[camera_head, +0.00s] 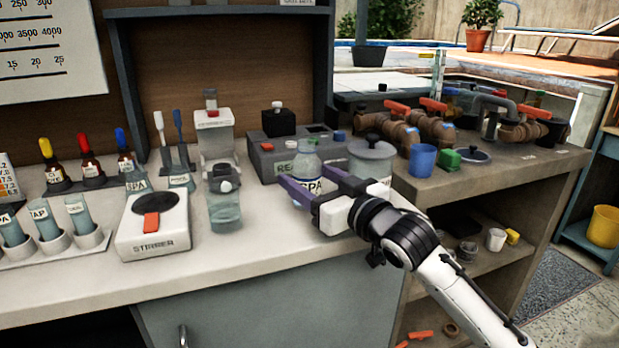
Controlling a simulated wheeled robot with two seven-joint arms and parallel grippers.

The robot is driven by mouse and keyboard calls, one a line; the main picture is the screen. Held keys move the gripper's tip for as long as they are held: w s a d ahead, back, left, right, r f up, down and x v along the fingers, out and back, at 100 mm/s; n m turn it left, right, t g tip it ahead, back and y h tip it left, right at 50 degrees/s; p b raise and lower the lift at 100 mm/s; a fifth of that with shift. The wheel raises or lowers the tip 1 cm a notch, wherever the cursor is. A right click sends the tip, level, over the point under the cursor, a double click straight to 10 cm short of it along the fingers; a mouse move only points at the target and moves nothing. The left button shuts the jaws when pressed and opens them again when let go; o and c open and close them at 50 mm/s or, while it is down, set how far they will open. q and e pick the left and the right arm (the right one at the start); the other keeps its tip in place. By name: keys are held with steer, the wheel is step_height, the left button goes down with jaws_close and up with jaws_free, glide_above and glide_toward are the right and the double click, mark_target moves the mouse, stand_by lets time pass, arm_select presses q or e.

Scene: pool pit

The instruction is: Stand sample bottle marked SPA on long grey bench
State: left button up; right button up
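A clear sample bottle marked SPA (307,163) with a white cap stands upright in front of the grey reader box. My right gripper (311,184) reaches in from the lower right, with one purple finger on each side of the bottle. The near finger hides the bottle's lower part. I cannot tell whether the fingers press on the bottle or whether its base touches the bench. The long pale grey bench (262,222) runs across the left and middle beneath it. My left gripper is not in view.
Beside the bottle are a grey reader box (268,153), a lidded grey pot (372,158) and another clear bottle (224,205). A stirrer (153,225) and vial racks fill the left. A brownish bench (480,182) with pipes adjoins at right. The bench's front strip is clear.

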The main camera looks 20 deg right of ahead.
steer(key=shift+r, duration=0.15)
steer(key=v, duration=1.2)
